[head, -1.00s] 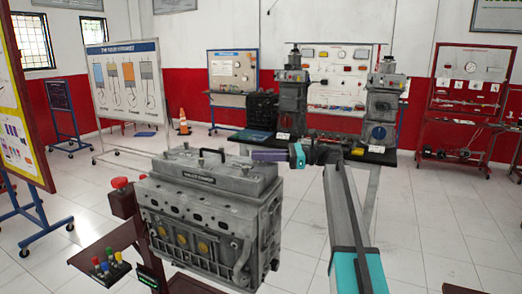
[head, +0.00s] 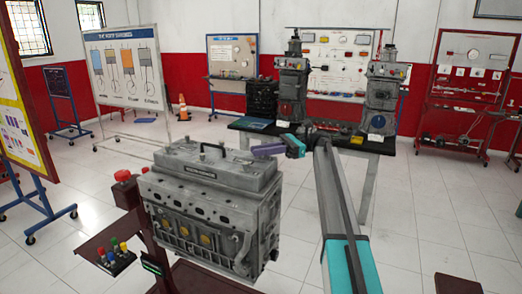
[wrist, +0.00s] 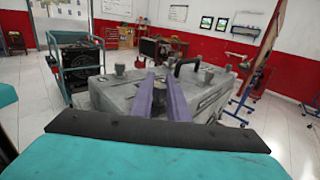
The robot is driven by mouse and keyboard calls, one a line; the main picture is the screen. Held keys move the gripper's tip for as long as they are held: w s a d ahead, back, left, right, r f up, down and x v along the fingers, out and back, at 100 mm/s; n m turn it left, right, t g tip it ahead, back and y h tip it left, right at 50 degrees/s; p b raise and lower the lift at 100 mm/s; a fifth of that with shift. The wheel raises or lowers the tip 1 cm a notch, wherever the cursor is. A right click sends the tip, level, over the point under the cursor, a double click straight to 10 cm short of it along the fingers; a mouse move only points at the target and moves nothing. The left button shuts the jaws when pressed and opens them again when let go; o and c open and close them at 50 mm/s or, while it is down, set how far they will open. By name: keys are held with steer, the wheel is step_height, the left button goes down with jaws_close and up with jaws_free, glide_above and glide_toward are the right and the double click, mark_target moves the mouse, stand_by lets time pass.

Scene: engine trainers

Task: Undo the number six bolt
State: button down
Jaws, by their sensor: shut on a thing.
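The grey engine block (head: 205,225) stands in front of me with a grey cover (head: 225,172) on top. The cover carries a black handle and a dark nameplate. My gripper (head: 259,150) reaches in from the right, its purple fingers at the cover's right end. In the wrist view, my gripper (wrist: 160,82) is shut on a dark bolt head (wrist: 160,88), mostly hidden between the fingers. Other bolts stand on the cover, one to the left (wrist: 119,68) and one to the right (wrist: 208,76). No bolt number can be read.
A red button post (head: 124,190) and a box of coloured buttons (head: 115,252) stand left of the engine. Behind is a black table (head: 345,142) with engine trainers. Display boards line the walls.

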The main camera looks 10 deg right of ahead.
steer(key=c, duration=1.7)
jaws_free()
steer(key=shift+r, duration=0.1)
